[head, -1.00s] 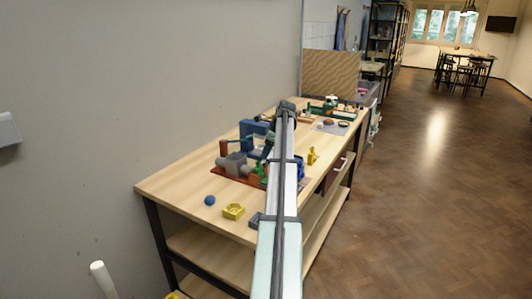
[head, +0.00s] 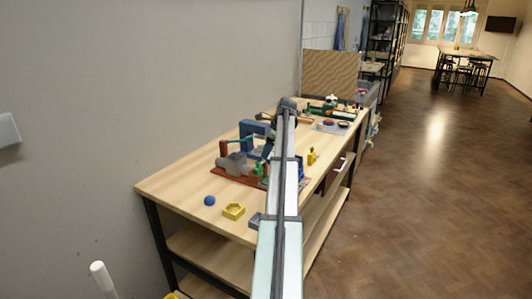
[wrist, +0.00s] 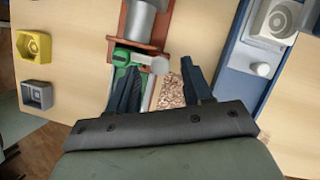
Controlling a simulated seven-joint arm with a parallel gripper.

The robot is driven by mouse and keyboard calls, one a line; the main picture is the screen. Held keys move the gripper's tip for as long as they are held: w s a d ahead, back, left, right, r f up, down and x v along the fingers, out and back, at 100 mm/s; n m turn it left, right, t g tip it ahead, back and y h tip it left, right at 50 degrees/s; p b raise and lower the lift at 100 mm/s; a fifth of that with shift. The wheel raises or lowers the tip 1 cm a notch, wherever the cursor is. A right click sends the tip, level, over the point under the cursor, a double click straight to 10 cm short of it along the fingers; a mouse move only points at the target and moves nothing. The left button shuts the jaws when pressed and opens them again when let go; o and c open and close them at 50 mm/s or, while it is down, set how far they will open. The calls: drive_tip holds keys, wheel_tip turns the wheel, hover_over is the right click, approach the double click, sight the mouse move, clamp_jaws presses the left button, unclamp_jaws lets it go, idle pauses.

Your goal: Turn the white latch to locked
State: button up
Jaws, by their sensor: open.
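In the wrist view, a green fixture (wrist: 122,57) carries a pale, rounded knob or lever end (wrist: 160,65), which may be the white latch. My gripper (wrist: 158,68) is open, with its two dark fingers on either side of this pale part and nothing visibly held. I cannot tell how high the fingers are above it or whether they touch it. A second white knob (wrist: 262,69) sits on a blue fixture to the right, clear of the fingers. In the head view my arm covers much of this area, and the latch cannot be made out.
A grey cylinder on a red-brown base (wrist: 142,22) stands just beyond the fingers. A yellow tray (wrist: 34,47) and a grey tray (wrist: 37,95) lie to the left. In the head view, a blue ball (head: 210,201) lies near the bench's (head: 175,190) bare near-left end.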

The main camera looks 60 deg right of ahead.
drive_tip(key=v, duration=1.3)
drive_tip(key=shift+f, duration=0.15)
